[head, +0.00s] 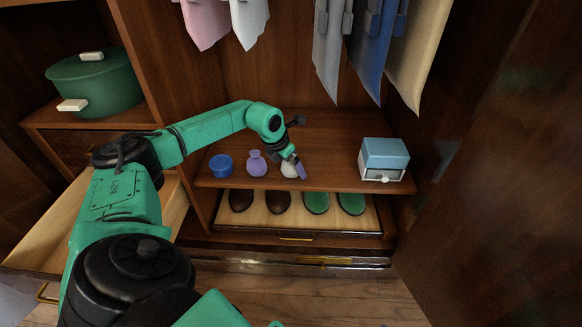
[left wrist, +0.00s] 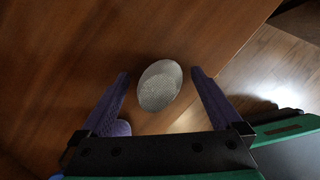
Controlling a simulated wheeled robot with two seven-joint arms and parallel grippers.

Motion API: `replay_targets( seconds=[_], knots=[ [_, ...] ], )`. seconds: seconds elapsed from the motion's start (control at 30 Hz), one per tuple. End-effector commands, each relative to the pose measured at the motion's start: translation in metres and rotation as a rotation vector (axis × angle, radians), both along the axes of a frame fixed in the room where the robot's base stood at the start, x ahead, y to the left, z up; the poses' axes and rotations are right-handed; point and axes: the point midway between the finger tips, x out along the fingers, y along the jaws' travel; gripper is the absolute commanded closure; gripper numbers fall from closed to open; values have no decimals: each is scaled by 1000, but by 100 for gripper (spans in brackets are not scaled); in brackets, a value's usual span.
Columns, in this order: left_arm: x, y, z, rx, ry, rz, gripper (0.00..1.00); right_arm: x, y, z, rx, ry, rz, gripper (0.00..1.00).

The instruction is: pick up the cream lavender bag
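The cream lavender bag (head: 287,170) stands on the wooden shelf inside the armoire, partly covered by my left gripper in the head view. In the left wrist view the cream bag (left wrist: 160,85) shows as a pale, round, textured shape between the two fingers. My left gripper (head: 296,165) reaches down over the bag from above. Its fingers (left wrist: 160,98) are spread, with a gap visible on each side of the bag. My right gripper is not in view.
A blue and white box (head: 384,159) is at the right. Shoes (head: 316,202) lie in the drawer below. Clothes (head: 330,50) hang above.

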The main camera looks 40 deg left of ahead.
Motion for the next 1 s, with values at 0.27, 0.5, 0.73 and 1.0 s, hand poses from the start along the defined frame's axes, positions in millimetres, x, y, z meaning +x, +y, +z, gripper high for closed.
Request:
replay_targets(
  seconds=[0.27, 0.5, 0.73, 1.0],
  knots=[
    [0, 0, 0, -1, 0, 0, 85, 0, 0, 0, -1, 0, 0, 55],
    [0, 0, 1, -1, 0, 0, 85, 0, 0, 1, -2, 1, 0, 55],
    [0, 0, 20, 0, -2, 0, 85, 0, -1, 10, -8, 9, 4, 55],
    [-27, 6, 37, 6, 6, 1, 85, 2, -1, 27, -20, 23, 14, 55]
  ],
)
